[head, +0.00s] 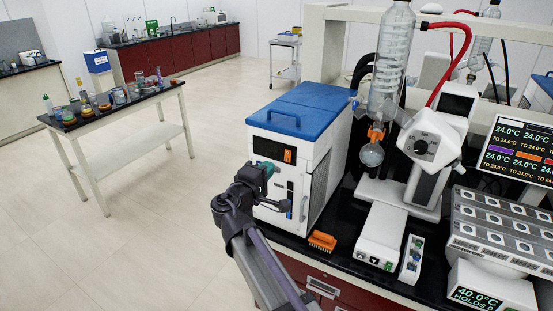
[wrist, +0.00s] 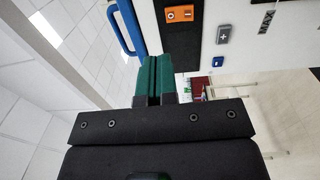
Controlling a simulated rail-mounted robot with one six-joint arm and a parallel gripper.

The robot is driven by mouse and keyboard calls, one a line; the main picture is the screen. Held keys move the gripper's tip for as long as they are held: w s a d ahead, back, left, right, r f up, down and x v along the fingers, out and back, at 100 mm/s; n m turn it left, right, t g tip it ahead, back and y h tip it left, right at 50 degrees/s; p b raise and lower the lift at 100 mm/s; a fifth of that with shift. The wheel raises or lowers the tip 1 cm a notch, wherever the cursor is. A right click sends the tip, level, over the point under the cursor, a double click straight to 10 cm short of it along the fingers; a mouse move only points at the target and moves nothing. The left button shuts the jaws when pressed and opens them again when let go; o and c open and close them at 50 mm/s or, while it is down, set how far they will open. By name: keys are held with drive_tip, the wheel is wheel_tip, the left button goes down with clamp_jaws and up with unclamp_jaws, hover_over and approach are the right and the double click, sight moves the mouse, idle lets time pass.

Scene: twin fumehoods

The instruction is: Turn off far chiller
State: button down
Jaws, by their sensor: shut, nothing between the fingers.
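A white chiller (head: 330,175) with a blue lid (head: 300,105) stands on the black bench, its front facing left. Its dark display panel (head: 268,148) carries a small orange screen (head: 288,156). In the wrist view the orange screen (wrist: 179,14), a grey plus button (wrist: 223,34) and a small blue button (wrist: 217,61) show on the front, sideways. My gripper (head: 267,168) is at the front, just below the display panel in the head view. Its green fingers (wrist: 153,72) are shut and empty; contact with the front cannot be told. My wrist hides part of the lower front.
A second blue-topped unit (head: 543,92) shows at the right edge. Right of the chiller stand a rotary evaporator (head: 425,140) with glassware and a heating block (head: 497,228). An orange rack (head: 322,241) lies on the bench before the chiller.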

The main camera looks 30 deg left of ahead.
drive_tip(key=s, duration=0.4)
drive_tip(key=shift+s+d+r, duration=0.2)
drive_tip(key=shift+r, duration=0.05)
drive_tip(key=w+d+f+m+g+h+b, duration=0.1)
drive_tip(key=d+f+m+g+h, duration=0.25)
drive_tip(key=d+f+g, duration=0.6)
drive_tip(key=w+d+f+m+g+h+b, duration=0.15)
drive_tip(key=d+f+m, duration=0.45)
drive_tip(key=d, duration=0.8)
drive_tip(key=s+d+f+m+g+y+b, duration=0.1)
drive_tip(key=d+f+m+g, duration=0.1)
drive_tip(key=d, duration=0.9)
drive_tip(key=s+d+f+m+g+y+b, duration=0.1)
drive_tip(key=d+f+m+g, duration=0.2)
drive_tip(key=d, duration=0.8)
drive_tip(key=s+d+f+m+g+y+b, duration=0.1)
drive_tip(key=d+f+m+g, duration=0.1)
drive_tip(key=d, duration=0.9)
drive_tip(key=shift+d+f+m, duration=0.35)
drive_tip(key=shift+f+m, duration=0.45)
drive_tip(key=shift+m, duration=0.45)
